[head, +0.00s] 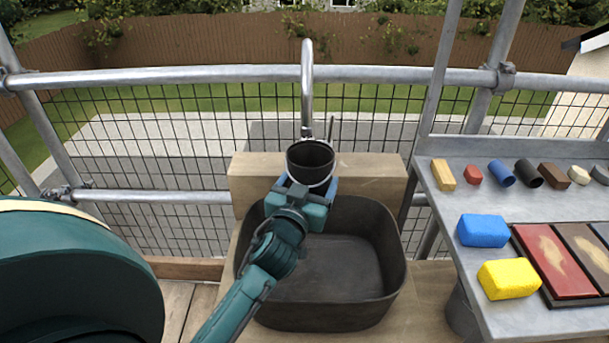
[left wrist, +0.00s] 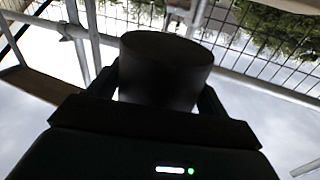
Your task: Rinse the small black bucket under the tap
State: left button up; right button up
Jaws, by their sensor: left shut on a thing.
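The small black bucket (head: 311,160) is held up above the back part of the dark basin (head: 390,238), its open rim facing up and towards the head camera. My left gripper (head: 308,187) is shut on the bucket from the near side. In the left wrist view the bucket (left wrist: 166,70) fills the space between the two fingers. The tap (head: 307,85) is a tall curved metal spout behind the bucket, and the bucket hides its lower part. I cannot make out any water stream. My right gripper is not in view.
The basin stands on a wooden stand (head: 245,185). To the right, a grey bench (head: 433,185) holds a blue sponge (head: 483,230), a yellow sponge (head: 508,279), several small coloured pieces and a tray of panels (head: 557,266). Scaffold rails (head: 180,75) and mesh run behind.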

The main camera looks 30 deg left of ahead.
pick_arm(q)
jog(key=d+v, duration=0.1)
jog(key=v, duration=0.6)
jog(key=shift+b, duration=0.3)
jog(key=shift+w, duration=0.15)
dwell(1.1)
jog(key=s+d+r+p, duration=0.2)
jog(key=s+r, duration=0.1)
jog(key=s, duration=0.1)
jog(key=shift+s+r+p, duration=0.35)
jog(key=shift+r, duration=0.05)
jog(key=shift+f, duration=0.1)
dwell(0.4)
jog(key=w+a+f+b, duration=0.2)
jog(key=w+f, duration=0.1)
jog(key=w, duration=0.3)
jog(key=shift+w+a+f, duration=0.2)
jog(key=shift+a+f, duration=0.1)
jog(key=shift+a, duration=0.05)
